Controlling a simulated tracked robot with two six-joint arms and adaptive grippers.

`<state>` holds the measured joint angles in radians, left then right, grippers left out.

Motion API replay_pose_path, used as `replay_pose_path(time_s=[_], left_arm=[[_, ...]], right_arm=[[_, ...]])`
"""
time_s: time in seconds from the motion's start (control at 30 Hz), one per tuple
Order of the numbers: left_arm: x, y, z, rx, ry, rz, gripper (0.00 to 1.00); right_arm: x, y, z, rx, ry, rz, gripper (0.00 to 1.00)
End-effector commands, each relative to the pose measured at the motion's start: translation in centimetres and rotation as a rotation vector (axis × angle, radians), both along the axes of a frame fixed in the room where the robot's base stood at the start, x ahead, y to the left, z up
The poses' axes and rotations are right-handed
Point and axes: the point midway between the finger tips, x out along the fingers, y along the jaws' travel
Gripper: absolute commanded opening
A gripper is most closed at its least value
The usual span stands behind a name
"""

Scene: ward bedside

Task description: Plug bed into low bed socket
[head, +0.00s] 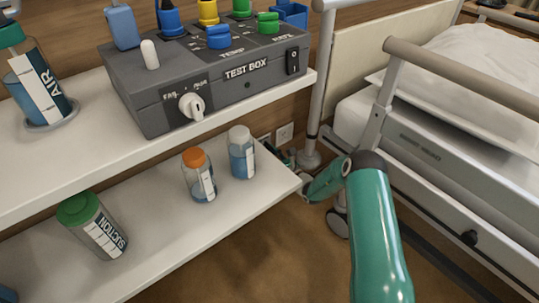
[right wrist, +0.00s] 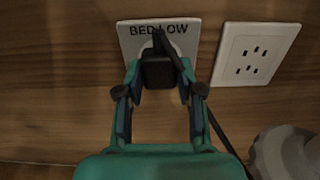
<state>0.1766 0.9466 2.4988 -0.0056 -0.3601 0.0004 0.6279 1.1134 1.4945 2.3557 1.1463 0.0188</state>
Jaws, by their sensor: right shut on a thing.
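The low bed socket (right wrist: 187,42) is a white wall plate marked BED LOW in the right wrist view. A black plug (right wrist: 158,73) sits in front of its middle, and its cord (right wrist: 222,135) runs off to the lower right. My right gripper (right wrist: 160,88) is shut on the plug, one finger on each side. The plug looks close against the plate; I cannot tell how far in it is, as it hides the socket holes. In the head view my right gripper (head: 285,158) is low by the wall, past the shelf end. My left gripper is not in view.
A second white socket plate (right wrist: 256,54) is right of the low bed socket. The lower shelf (head: 155,228), with bottles, ends left of my right gripper. The bed (head: 455,175) stands at the right. A grey test box (head: 215,85) is on the upper shelf.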

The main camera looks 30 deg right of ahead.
Motion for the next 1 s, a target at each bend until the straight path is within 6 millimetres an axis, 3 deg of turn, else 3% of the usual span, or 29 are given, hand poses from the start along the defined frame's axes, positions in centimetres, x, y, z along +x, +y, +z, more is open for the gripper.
replay_pose_path(time_s=[0.3,0.33,0.5,0.83,1.0], left_arm=[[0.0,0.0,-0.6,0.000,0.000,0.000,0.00],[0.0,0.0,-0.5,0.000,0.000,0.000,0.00],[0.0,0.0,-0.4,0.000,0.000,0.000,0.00],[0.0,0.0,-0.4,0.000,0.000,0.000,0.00],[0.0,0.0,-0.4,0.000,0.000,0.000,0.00]], right_arm=[[0.7,0.1,0.0,0.000,-0.001,0.001,0.06],[0.7,0.1,0.0,0.000,0.000,0.000,0.41],[0.7,0.1,0.0,0.000,0.000,0.001,0.66],[0.5,0.1,0.0,0.000,0.001,0.001,0.66],[-1.0,-0.1,-0.1,0.002,0.004,0.000,0.66]])
